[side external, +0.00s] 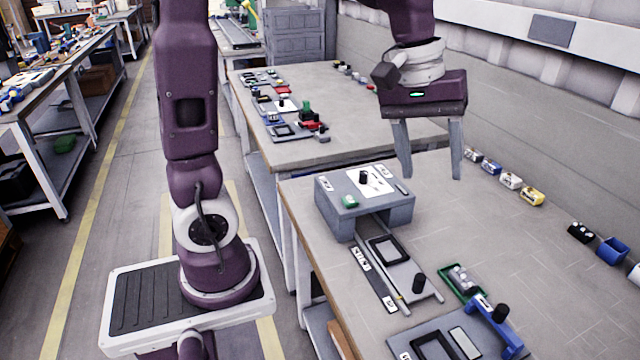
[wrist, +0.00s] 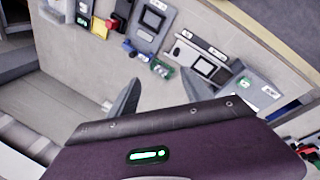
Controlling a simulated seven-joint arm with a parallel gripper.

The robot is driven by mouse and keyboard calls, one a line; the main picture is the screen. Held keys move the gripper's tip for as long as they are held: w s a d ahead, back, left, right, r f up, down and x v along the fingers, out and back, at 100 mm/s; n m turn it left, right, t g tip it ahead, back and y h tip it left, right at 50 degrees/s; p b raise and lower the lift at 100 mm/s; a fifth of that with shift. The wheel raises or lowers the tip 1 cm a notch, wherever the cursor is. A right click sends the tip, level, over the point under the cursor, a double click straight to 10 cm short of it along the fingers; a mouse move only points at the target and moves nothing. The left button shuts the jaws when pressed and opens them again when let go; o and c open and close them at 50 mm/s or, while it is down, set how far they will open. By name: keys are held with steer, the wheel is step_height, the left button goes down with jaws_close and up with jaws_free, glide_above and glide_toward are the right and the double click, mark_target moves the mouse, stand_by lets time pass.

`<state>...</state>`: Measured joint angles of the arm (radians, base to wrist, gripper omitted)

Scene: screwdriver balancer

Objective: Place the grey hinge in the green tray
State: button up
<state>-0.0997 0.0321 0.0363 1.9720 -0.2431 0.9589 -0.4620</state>
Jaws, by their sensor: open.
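The green tray (side external: 447,279) is a small open tray on the workbench, right of the grey box's rails. It also shows in the wrist view (wrist: 157,74), just beyond my fingertips. Small grey and silvery parts (side external: 463,277) lie in it; they are too small to tell whether one is the grey hinge. I cannot pick out the grey hinge for certain elsewhere. My gripper (side external: 432,178) is open and empty, pointing down, above the bench behind the tray. Its two fingers stand wide apart in the wrist view (wrist: 158,86).
A grey box (side external: 338,218) with rails and a sliding plate stands left of the tray. A blue clamp-like part with a black knob (side external: 501,284) stands close to the tray's right. Small bins, including a blue one (side external: 612,250), line the back edge. The bench between is clear.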

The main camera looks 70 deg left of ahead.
steer(key=s+m+t+y, duration=0.2)
steer(key=s+m, duration=0.6)
steer(key=s, duration=1)
steer(key=shift+s+t, duration=0.15)
steer(key=shift+t, duration=0.45)
steer(key=shift+a+f, duration=0.1)
